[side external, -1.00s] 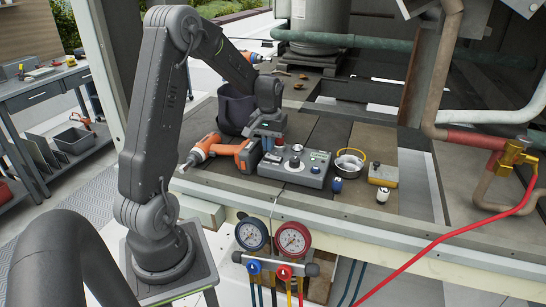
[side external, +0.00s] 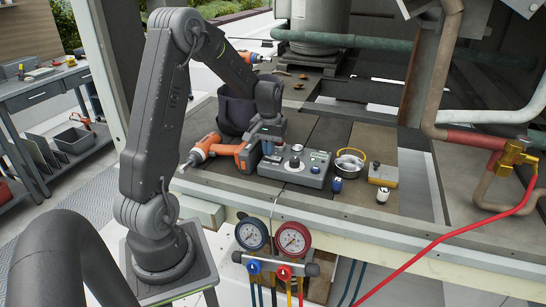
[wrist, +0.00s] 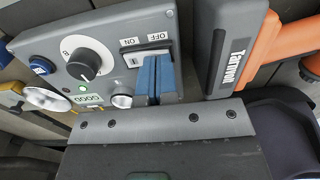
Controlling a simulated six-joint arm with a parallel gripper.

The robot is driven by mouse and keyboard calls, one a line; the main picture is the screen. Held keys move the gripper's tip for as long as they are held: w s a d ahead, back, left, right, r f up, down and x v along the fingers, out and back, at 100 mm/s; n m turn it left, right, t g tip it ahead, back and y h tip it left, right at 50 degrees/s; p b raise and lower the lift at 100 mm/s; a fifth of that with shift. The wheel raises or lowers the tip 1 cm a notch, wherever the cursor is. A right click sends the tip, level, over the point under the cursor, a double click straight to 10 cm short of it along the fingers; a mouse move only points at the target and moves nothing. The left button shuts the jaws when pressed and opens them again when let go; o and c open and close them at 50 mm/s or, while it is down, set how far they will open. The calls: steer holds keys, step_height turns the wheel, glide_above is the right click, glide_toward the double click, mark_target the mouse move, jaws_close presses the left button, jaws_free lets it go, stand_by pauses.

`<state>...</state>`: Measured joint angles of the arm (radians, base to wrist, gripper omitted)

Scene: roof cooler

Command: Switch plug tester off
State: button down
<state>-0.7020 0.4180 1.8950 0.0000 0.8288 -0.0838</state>
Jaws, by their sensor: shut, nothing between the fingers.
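The plug tester (side external: 297,170) is a grey box on the deck, seen in the middle of the side view. In the wrist view, the plug tester (wrist: 50,52) shows a black dial (wrist: 85,62), a lit green light (wrist: 82,88), a green label reading GOOD and a rocker switch (wrist: 133,57) with ON and OFF labels, upside down. My gripper (wrist: 153,60) is shut and empty. Its blue fingertips are right at the switch, on its OFF side; I cannot tell whether they touch. The fingers partly hide the switch. In the side view my gripper (side external: 268,148) is at the tester's left end.
An orange drill (side external: 215,150) lies just left of the tester, its battery close to my gripper. A dark bucket (side external: 236,112) stands behind.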

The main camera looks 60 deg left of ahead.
steer(key=shift+f, duration=0.35)
steer(key=shift+r, duration=3.55)
steer(key=shift+d+r, duration=0.15)
steer(key=s+d+r+m+t, duration=0.1)
steer(key=s+d+r+m, duration=0.15)
steer(key=d, duration=0.45)
steer(key=s+d+r+m+t, duration=0.2)
steer(key=d+r, duration=0.2)
steer(key=d, duration=0.3)
steer(key=s+d+r+m+t, duration=0.1)
steer(key=s+d+r+m, duration=0.15)
steer(key=d, duration=0.55)
steer(key=s+d+m+t, duration=0.1)
steer(key=s+d+m, duration=0.1)
steer(key=s+d, duration=0.3)
steer(key=shift+s+d+t, duration=0.2)
steer(key=shift+s+t, duration=0.1)
steer(key=shift+s, duration=0.8)
